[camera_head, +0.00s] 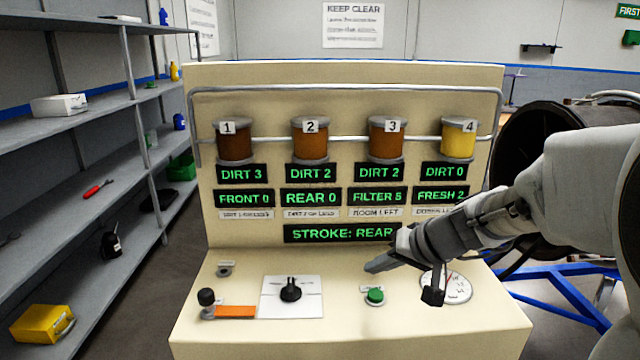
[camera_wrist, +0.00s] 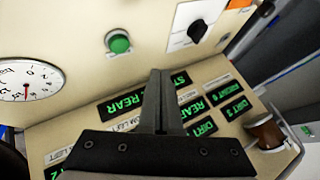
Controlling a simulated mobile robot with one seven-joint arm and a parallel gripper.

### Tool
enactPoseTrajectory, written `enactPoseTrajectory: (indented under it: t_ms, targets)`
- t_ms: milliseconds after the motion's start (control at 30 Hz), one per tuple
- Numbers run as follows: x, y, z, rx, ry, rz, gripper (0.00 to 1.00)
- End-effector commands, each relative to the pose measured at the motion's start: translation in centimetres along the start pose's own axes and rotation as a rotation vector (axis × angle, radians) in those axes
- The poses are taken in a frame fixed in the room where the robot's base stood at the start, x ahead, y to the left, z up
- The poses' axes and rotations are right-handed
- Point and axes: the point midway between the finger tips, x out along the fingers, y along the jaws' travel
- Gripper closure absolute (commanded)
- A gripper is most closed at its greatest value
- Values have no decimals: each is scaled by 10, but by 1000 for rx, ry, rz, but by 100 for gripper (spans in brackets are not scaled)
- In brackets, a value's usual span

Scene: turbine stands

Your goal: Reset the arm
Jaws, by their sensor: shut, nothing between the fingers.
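My arm (camera_head: 490,215) reaches in from the right across the front of a cream console (camera_head: 350,80). My gripper (camera_head: 370,267) hangs over the console's lower panel, just above and beside the green button (camera_head: 375,296). In the wrist view my gripper (camera_wrist: 160,75) has its fingers together with nothing between them. The green button (camera_wrist: 118,42) lies up and left of the fingertips there, and the black selector knob (camera_wrist: 197,30) lies to the right. Whether the fingers touch the panel cannot be told.
The console carries several numbered jars (camera_head: 310,140), green readouts (camera_head: 340,233), a lever (camera_head: 207,300) and a round gauge (camera_head: 447,286) partly behind my arm. Grey shelves (camera_head: 90,150) stand at left. A dark cylinder on a blue stand (camera_head: 560,290) is at right.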

Motion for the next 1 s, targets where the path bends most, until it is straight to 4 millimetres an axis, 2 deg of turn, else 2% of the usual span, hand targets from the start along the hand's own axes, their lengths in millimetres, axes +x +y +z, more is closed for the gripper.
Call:
enactPoseTrajectory:
  t_ms: [33,100,300,433,600,800,1000]
  targets:
    - [-13,-13,11,-21,-15,-3,100]
    - [-29,-25,29,-46,-46,9,100]
    - [-72,-44,85,-119,-118,95,100]
    - [-97,-42,118,-163,-138,188,100]
    - [-125,-31,149,-204,-127,327,100]
    - [-157,-16,168,-232,-78,483,100]
    - [-191,-42,142,-228,-87,474,100]
